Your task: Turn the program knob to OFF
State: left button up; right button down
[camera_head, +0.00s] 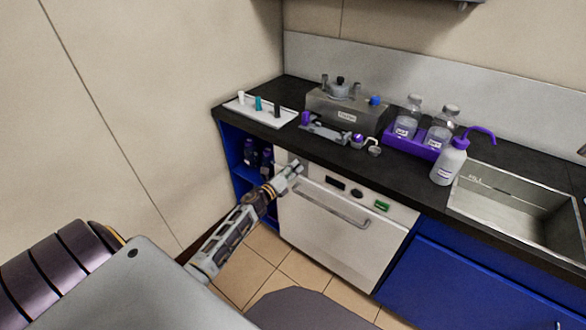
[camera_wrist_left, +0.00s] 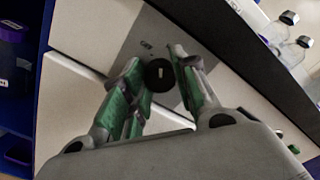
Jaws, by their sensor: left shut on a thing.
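The program knob (camera_wrist_left: 151,82) is a round black knob with a short white mark, on a grey plate (camera_wrist_left: 128,57) on the white appliance front. In the left wrist view the mark stands nearly upright in the picture. Small lettering sits above the knob, too small to read surely. My left gripper (camera_wrist_left: 156,58) has a green-padded finger on each side of the knob and is shut on it. In the head view my left gripper (camera_head: 294,168) reaches the upper left corner of the white appliance (camera_head: 320,231) and hides the knob. My right gripper is not in view.
The appliance front also has a bar handle (camera_head: 333,205), a black oval part (camera_head: 357,193) and a green-lit part (camera_head: 382,205). The dark counter (camera_head: 400,179) above holds a white tray (camera_head: 243,115), bottles in a purple rack (camera_head: 421,149) and a wash bottle (camera_head: 448,165). A sink (camera_head: 510,205) is right.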

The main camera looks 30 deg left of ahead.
pick_arm(q)
jog(key=shift+a+n+p, duration=0.1)
jog(key=shift+n+p, duration=0.95)
jog(key=shift+n, duration=1.85)
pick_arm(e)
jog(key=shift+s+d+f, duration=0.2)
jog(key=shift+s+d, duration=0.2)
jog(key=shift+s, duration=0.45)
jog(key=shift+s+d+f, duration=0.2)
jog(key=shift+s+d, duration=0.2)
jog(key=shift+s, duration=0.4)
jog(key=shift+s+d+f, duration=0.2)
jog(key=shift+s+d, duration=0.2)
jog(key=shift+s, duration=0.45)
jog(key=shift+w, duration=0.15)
pick_arm(q)
jog(key=o, duration=0.7)
jog(key=shift+c, duration=0.2)
jog(key=o, duration=0.4)
jog(key=shift+c, duration=0.2)
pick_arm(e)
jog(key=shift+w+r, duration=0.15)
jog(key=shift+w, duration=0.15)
pick_arm(q)
jog(key=shift+s+f, duration=0.1)
jog(key=shift+s, duration=0.15)
